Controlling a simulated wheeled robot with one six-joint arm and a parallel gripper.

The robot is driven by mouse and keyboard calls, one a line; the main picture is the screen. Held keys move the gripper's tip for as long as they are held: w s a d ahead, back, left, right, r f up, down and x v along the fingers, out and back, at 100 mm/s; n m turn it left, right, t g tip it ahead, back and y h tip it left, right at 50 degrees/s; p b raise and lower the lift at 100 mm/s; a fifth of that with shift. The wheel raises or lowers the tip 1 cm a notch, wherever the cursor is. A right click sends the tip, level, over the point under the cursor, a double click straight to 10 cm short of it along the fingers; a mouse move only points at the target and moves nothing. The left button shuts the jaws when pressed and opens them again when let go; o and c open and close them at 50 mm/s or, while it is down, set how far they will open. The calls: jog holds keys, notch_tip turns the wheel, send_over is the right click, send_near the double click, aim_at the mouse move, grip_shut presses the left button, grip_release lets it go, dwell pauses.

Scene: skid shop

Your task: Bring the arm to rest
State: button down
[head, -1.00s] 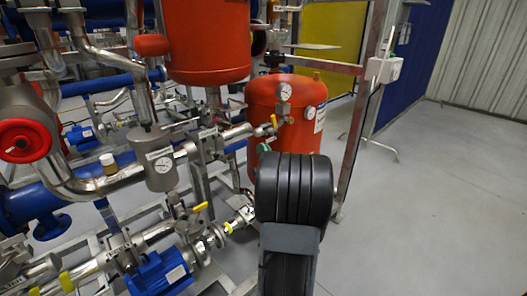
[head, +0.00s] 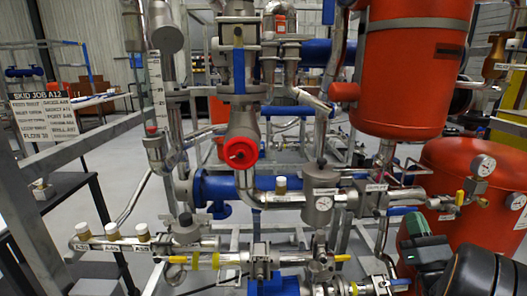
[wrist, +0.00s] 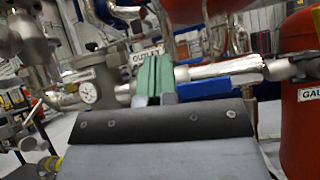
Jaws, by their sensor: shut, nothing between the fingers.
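My gripper (wrist: 154,72) shows in the wrist view with its two green fingers side by side and shut, nothing between them. Behind the fingers is a steel pipe with blue lever handles and a tag reading OUTLET. In the head view part of my arm is at the lower right corner, black and rounded, with a green part of my gripper (head: 418,228) in front of the lower red tank (head: 448,165). The rest of the arm is cut off by the frame edge.
A pipe skid with a red handwheel valve (head: 241,152), gauges and yellow-handled valves fills the middle. An upper red tank (head: 405,70) hangs at right. A sign board (head: 45,115) reading SKID JOB A12 stands at left. Grey floor shows behind at left.

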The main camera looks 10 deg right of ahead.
jog(key=w+a+r+n+g+y+p, duration=0.2)
jog(key=a+n+g+y, duration=0.1)
jog(key=a+n+y, duration=0.25)
jog(key=w+a+r+n+g+y+p, duration=0.1)
jog(key=a+r+n+g+y+p, duration=0.2)
jog(key=a+y, duration=0.35)
jog(key=s+a+n+g+y+p, duration=0.1)
jog(key=s+a+n+g+p, duration=0.15)
jog(key=a+n+g, duration=0.45)
jog(key=s+a+n+g+y+p, duration=0.15)
jog(key=a+n+g+p, duration=0.3)
jog(key=a, duration=0.45)
jog(key=s+a+n+g+h+p, duration=0.2)
jog(key=s+n+g+h+p, duration=0.45)
jog(key=n, duration=0.25)
jog(key=s+d+r+n+t+h+p, duration=0.1)
jog(key=d+r+n+h+p, duration=0.3)
jog(key=r+n+h, duration=0.2)
jog(key=n+h, duration=0.1)
jog(key=n, duration=0.1)
jog(key=shift+s+d+r+n+t+h+p, duration=0.25)
jog(key=shift+s+r+n+t+h+p, duration=0.05)
jog(key=shift+s+n+t, duration=0.1)
jog(key=shift+a, duration=0.15)
